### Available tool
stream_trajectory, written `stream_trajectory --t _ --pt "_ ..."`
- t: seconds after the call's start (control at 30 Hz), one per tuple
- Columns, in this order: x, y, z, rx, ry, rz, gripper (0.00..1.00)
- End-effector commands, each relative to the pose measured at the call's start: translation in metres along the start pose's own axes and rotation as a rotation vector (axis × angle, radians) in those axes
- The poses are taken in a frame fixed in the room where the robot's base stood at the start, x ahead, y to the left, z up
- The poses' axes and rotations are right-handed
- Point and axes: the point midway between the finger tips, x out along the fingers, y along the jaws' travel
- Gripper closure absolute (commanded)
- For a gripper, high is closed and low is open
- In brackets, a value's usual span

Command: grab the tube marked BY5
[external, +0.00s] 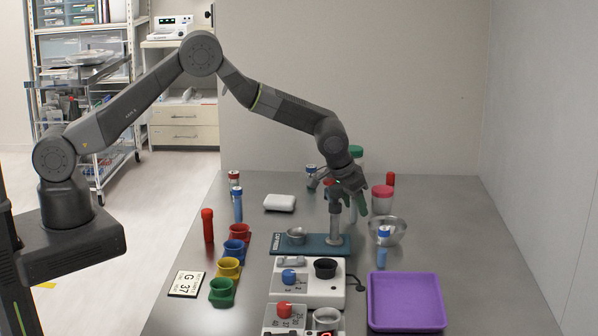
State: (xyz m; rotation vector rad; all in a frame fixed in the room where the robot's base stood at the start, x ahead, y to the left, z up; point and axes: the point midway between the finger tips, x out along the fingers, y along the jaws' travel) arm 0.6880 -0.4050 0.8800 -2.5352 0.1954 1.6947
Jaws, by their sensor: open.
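No marking BY5 can be read on any tube at this size. Possible tubes on the table are a red one (208,226) at the left, a blue one (238,206) behind it, a red-and-white-capped one (234,178) farther back, a blue-and-white-capped one (311,178) behind my gripper, and a blue one (383,248) at the right. My gripper (348,208) is open, pointing down over the middle of the table, near a grey post on a teal stand (315,251). The arm hides part of what stands behind it.
Red (239,233), blue (235,249), yellow (228,269) and green (222,292) cups line the left. A metal bowl (396,232) and red-lidded jar (382,197) stand right of my gripper. A purple tray (406,302) lies front right. A white device (325,291) stands front centre.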

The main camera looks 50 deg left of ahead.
Motion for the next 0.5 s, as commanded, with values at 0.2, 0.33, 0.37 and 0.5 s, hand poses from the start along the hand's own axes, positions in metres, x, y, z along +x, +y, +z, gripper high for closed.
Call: stream_trajectory --t 0.2,0.33,0.37,0.5 --pt "0.0002 0.0000 0.0000 0.000 0.000 0.000 0.57" --pt "0.0000 0.0001 0.0000 0.000 0.000 0.000 0.82" --pt "0.0000 0.0001 0.0000 0.000 0.000 0.000 0.88" --pt "-0.0002 0.0001 -0.0001 0.000 0.000 0.000 0.98"
